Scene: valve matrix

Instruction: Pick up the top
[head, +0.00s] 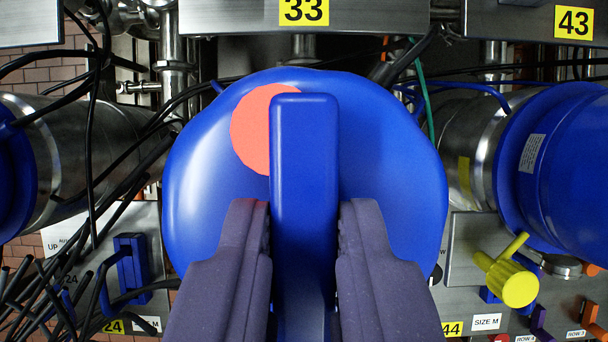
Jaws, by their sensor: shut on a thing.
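A large blue valve top (390,180) with a wavy round rim fills the middle of the head view. A raised blue bar (304,140) runs down its centre. A flat orange-red disc (255,130) lies on the top, left of the bar and partly covered by it. My gripper (304,225) comes up from the bottom edge, one dark finger on each side of the bar. It is shut on the bar. The lower part of the top is hidden behind the fingers, and what lies behind the top is hidden too.
Steel cylinders with blue ends stand close at left (60,150) and right (475,150). Black cables (90,230) crowd the left side. A yellow knob (515,280) sits at the lower right. Numbered plates 33 (304,11) and 43 (573,22) are above.

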